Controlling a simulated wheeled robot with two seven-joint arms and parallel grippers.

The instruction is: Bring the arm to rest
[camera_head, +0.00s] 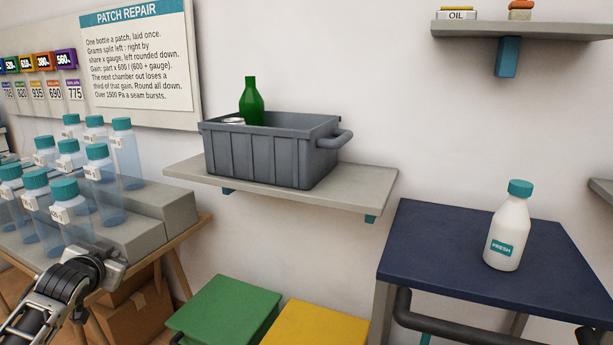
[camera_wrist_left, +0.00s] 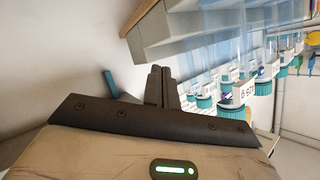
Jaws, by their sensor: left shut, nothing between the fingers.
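My left arm comes in at the lower left of the head view. Its gripper (camera_head: 106,262) is beside the front of the grey stepped stand, below the clear bottles. In the left wrist view the two dark fingers (camera_wrist_left: 161,87) are together with nothing between them. The fingers point toward a pale wall and the underside of a shelf-like slab. My right gripper is in neither view.
Several teal-capped clear bottles (camera_head: 98,172) stand on the grey stand (camera_head: 165,205). A grey crate (camera_head: 262,158) holding a green bottle (camera_head: 251,103) sits on a wall shelf (camera_head: 345,190). A white bottle (camera_head: 508,235) stands on a blue table (camera_head: 430,245). Green (camera_head: 225,310) and yellow (camera_head: 315,325) surfaces lie low.

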